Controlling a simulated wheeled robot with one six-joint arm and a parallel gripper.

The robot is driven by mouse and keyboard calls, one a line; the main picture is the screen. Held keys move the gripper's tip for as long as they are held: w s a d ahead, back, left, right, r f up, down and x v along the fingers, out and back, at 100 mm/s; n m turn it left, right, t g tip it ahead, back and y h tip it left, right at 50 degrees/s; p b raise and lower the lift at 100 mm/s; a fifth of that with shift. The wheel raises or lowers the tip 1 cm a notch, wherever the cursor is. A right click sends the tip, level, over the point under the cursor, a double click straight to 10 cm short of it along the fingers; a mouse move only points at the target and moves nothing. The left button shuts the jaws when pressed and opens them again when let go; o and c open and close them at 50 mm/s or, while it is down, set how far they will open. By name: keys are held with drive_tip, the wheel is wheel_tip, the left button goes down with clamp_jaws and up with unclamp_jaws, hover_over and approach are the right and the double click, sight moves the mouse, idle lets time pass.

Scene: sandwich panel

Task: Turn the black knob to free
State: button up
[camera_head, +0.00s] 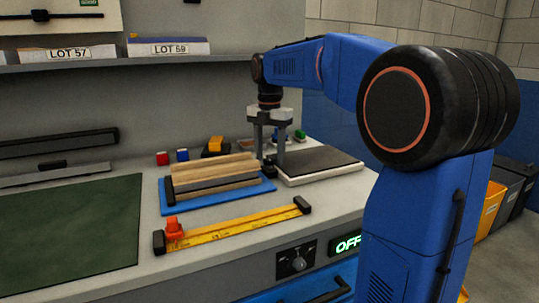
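The black knob (298,263) is on a dark square plate on the bench's front face, below the worktop edge. It has light markings around it, too small to read. A lit green sign (347,244) beside it reads "OFF", partly hidden by my arm on the right. My gripper (270,160) points down over the back of the worktop, well behind and above the knob. Its two grey fingers are apart, with nothing clearly held between them. It is not touching the knob.
A stack of panels (213,175) lies on a blue tray (165,205). A yellow ruler (235,225) with an orange slider lies in front. A dark-topped plate (318,162) is at right. A green mat (70,235) covers the left. A drawer handle (328,295) is below the knob.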

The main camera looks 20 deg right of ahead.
sight(270, 159)
wheel_tip(270, 159, up, 17)
drive_tip(key=shift+r, duration=0.2)
idle(0.6)
idle(0.4)
